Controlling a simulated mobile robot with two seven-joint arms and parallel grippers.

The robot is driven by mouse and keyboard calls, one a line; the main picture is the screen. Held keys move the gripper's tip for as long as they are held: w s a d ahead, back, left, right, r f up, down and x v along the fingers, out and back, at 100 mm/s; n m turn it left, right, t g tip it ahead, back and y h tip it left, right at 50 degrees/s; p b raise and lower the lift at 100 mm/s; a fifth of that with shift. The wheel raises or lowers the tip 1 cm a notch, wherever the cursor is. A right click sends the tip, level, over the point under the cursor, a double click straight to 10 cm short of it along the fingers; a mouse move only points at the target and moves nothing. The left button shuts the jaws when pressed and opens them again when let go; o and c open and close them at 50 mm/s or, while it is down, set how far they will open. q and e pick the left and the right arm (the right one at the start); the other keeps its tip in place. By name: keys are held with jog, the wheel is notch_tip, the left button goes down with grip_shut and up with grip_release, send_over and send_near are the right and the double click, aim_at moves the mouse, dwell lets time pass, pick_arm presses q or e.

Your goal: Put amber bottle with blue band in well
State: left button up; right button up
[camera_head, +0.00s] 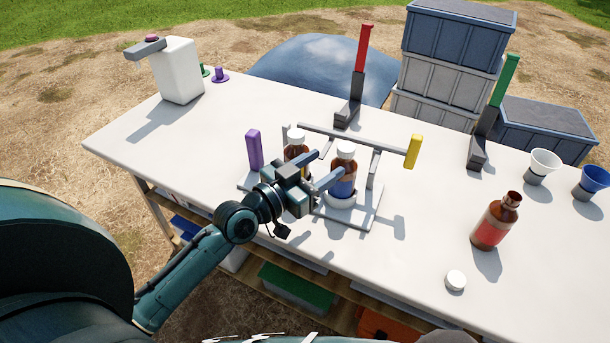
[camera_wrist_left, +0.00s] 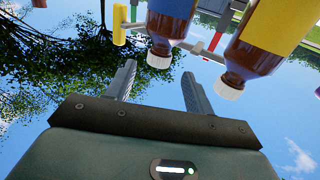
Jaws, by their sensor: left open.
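The amber bottle with the blue band (camera_head: 343,187) has a white cap and stands upright at a round white seat (camera_head: 341,201) on a grey rack (camera_head: 366,214). In the left wrist view, which is upside down, the blue-band bottle (camera_wrist_left: 172,20) shows just past the fingers. My left gripper (camera_head: 322,169) is open, its fingers reaching toward this bottle from the left; I cannot tell whether they touch it. A second amber bottle (camera_head: 296,153) with a white cap stands to the left, partly hidden by the gripper. Its yellow band (camera_wrist_left: 281,24) shows in the wrist view.
The rack has a purple post (camera_head: 254,150) and a yellow handle (camera_head: 414,151). An open red-banded amber bottle (camera_head: 492,224) and a loose white cap (camera_head: 455,280) are at the right. Red (camera_head: 361,60) and green (camera_head: 504,80) levers stand behind.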

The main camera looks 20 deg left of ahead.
pick_arm(q)
jog(key=s+d+f+n+g+y, duration=0.1)
jog(key=s+d+f+g, duration=0.1)
jog(key=s+f, duration=0.5)
jog(key=s+d+f+n+g+y, duration=0.1)
jog(key=s+d+f+g, duration=0.2)
jog(key=s+f, duration=0.4)
jog(key=s+d, duration=0.1)
jog(key=s, duration=0.3)
jog(key=shift+d+f, duration=0.2)
jog(key=shift+d, duration=0.15)
